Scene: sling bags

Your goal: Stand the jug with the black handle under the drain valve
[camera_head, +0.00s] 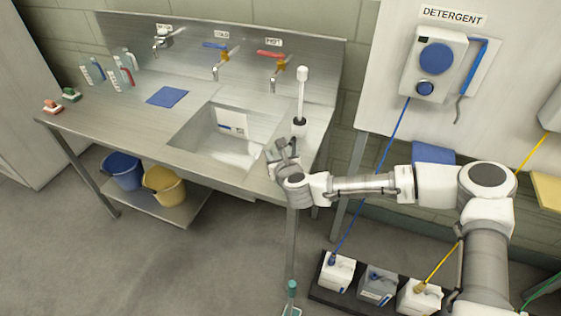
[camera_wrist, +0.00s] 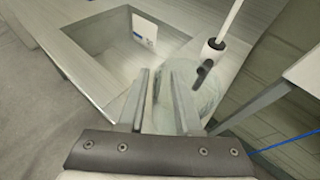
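My gripper (camera_wrist: 161,75) is open, its two fingers apart. It also shows in the head view (camera_head: 281,146), above the front right corner of the steel sink bench. In the wrist view a pale, translucent rounded body, likely the jug (camera_wrist: 207,98), lies beyond and between the fingers, partly hidden by them. A black handle-like piece (camera_wrist: 203,73) shows at its far side. I cannot tell whether the fingers touch it. In the head view my gripper covers most of that spot. A grey tap (camera_head: 164,40) at the back left has a label I cannot read clearly; I cannot tell whether it is the drain valve.
A white upright rod (camera_head: 301,95) with a dark-ringed foot stands close behind my gripper. The sink basin (camera_head: 195,130) lies left. COLD (camera_head: 218,65) and HOT (camera_head: 275,68) taps stand behind. Bottles (camera_head: 120,75) and a blue cloth (camera_head: 167,97) occupy the left; bench space lies between.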

